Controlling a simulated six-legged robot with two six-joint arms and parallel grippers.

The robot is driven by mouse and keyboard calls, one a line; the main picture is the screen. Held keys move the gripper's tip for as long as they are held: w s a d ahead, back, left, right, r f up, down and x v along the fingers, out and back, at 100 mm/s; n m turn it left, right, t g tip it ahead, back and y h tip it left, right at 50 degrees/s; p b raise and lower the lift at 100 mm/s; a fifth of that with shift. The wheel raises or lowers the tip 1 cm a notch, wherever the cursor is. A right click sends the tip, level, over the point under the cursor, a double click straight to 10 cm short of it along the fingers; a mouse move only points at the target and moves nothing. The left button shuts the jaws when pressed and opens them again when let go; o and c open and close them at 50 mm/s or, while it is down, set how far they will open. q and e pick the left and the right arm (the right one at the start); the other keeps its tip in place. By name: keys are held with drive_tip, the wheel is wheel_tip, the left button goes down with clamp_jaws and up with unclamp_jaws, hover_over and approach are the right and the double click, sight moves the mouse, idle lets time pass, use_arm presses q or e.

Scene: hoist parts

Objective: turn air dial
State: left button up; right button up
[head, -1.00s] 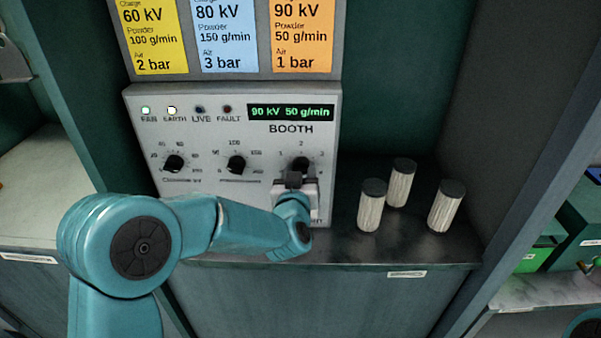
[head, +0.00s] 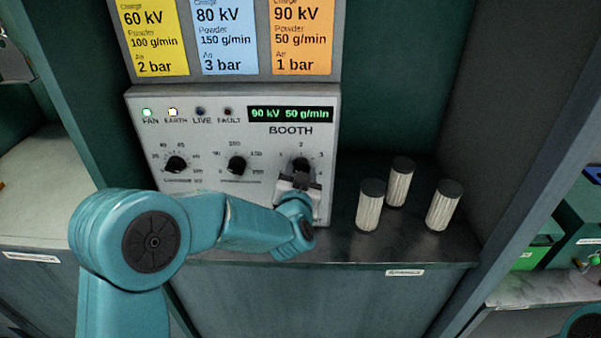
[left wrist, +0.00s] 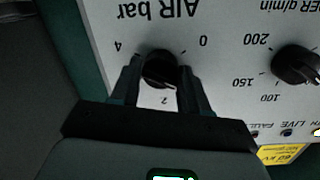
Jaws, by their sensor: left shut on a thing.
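The air dial (head: 301,164) is a black knob, the rightmost of three on the grey booth panel (head: 262,187). It also shows in the left wrist view (left wrist: 160,68), upside down under "AIR bar", with marks 0, 2 and 4 readable around it. My left gripper (head: 301,178) is at the dial from below and in front, with its dark fingers (left wrist: 160,80) on both sides of the knob, shut on it. The gripper looks tilted against the panel. The dial's pointer is hard to make out. My right gripper is not in view.
The display (head: 291,114) reads 90 kV 50 g/min. The orange card (head: 302,40) above reads 90 kV, 50 g/min, 1 bar. The fan and earth lamps are lit. Three ribbed pale cylinders (head: 397,182) with dark tops stand right of the panel on the counter.

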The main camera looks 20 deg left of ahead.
use_arm(q)
drive_tip(key=o, duration=1)
drive_tip(key=shift+a, duration=0.1)
drive_tip(key=b+v, duration=0.2)
drive_tip(key=v, duration=1.4)
drive_tip(key=shift+s, duration=0.2)
